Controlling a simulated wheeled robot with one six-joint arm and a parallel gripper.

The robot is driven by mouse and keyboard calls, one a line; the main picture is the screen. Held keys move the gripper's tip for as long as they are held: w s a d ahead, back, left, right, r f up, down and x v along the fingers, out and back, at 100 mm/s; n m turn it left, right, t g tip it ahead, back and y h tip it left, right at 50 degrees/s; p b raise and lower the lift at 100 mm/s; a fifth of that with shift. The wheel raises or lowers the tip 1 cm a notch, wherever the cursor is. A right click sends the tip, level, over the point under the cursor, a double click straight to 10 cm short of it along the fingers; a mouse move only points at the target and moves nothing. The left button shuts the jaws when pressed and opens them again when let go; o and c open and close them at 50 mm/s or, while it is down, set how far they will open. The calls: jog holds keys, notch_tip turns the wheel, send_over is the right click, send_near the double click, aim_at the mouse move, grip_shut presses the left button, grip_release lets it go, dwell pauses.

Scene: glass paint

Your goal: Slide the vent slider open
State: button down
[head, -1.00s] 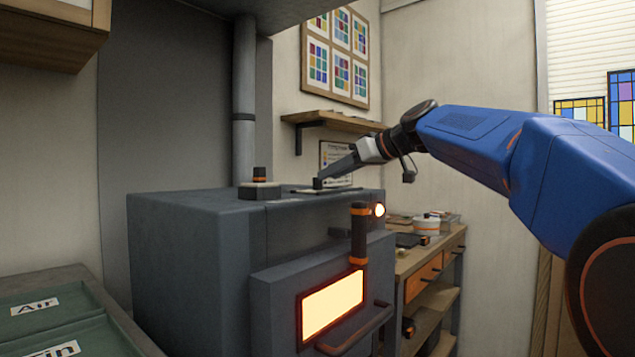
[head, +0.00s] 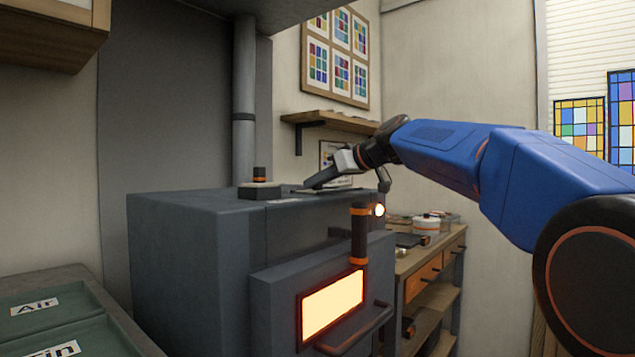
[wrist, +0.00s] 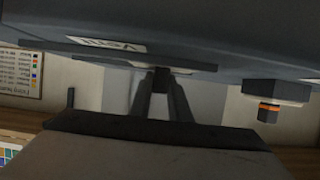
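The vent plate (wrist: 200,63) lies on top of the grey kiln (head: 190,225), with a white "VENT" label (wrist: 118,45) that appears upside down in the wrist view. A small dark slider knob (wrist: 176,71) stands at the plate. My gripper (head: 308,186) reaches down to the plate from the right. In the wrist view, its two fingers (wrist: 162,76) are apart with a gap between them, and their tips are at the knob. I cannot tell whether they press on it. In the head view the knob is hidden by the fingers.
A dark block with an orange-banded knob (head: 260,187) stands on the kiln top left of my gripper; it also shows in the wrist view (wrist: 272,95). An upright handle (head: 359,235) and glowing window (head: 331,306) are at the kiln front. A wall shelf (head: 335,121) is above.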

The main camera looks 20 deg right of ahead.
jog(key=w+d, duration=0.1)
jog(key=d, duration=0.1)
jog(key=w+d, duration=0.4)
jog(key=shift+d, duration=0.4)
jog(key=c, duration=1.6)
grip_release()
jog(key=shift+d, duration=0.15)
jog(key=shift+c, duration=0.2)
jog(key=v, duration=1.7)
jog(key=shift+s, duration=0.25)
jog(key=shift+d, duration=0.1)
